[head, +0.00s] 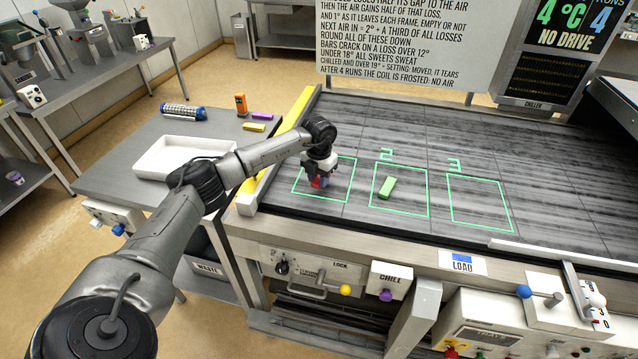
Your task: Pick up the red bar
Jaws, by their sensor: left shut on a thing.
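The red bar (319,182) is in the left green frame on the dark belt, mostly hidden under my left gripper. My left gripper (319,178) points down there and is shut on the red bar. Whether the bar touches the belt or is lifted cannot be told. A green bar (387,187) lies in the frame marked 2. The frame marked 3 (480,203) is empty. My right gripper is not in view.
A white tray (168,158), a yellow bar (254,127) and a purple bar (262,115) are on the grey side table. A yellow rail (296,108) borders the belt's left edge. A sign (410,40) stands behind the belt. Knobs line the front.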

